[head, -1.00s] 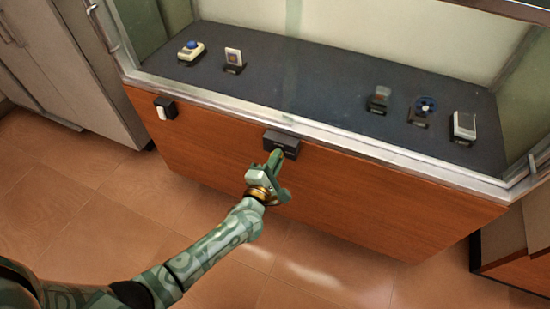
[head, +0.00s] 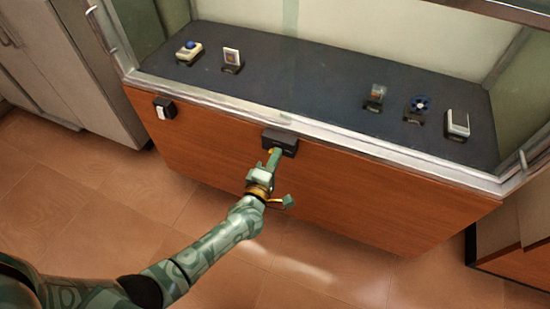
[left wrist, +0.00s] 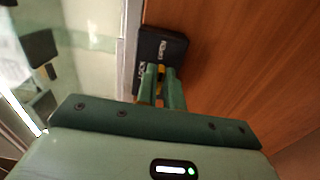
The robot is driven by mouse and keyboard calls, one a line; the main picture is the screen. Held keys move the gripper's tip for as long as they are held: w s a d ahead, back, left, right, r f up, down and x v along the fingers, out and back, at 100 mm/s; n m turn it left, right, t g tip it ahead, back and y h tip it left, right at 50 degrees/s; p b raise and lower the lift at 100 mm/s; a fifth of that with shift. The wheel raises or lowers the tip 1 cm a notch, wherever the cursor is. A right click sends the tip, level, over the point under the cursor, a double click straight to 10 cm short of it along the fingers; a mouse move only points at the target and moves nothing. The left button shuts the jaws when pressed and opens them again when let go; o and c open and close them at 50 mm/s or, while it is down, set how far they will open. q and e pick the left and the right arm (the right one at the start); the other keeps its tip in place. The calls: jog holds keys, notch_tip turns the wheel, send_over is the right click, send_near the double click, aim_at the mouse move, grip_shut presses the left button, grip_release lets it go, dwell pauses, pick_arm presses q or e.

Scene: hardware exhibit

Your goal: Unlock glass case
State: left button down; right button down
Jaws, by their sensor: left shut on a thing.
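The glass case (head: 310,122) has a metal frame and stands on an orange-brown wooden base. A small black lock box (head: 285,138) sits on the front of the base, just under the frame. It also shows in the left wrist view (left wrist: 166,42), with small white lettering too blurred to read surely. My left gripper (head: 273,155) is at the lock box, its green fingers shut on a small yellow piece (left wrist: 161,73), apparently a key, mostly hidden between them. Whether it sits inside the lock is hidden. My right gripper is not in view.
A black-and-white box (head: 165,108) is on the base at left. Grey cabinets (head: 75,60) stand at left. The tiled floor in front is clear.

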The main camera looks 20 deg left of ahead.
pick_arm(q)
jog(key=shift+s+f, duration=0.1)
jog(key=c, duration=1.5)
grip_release()
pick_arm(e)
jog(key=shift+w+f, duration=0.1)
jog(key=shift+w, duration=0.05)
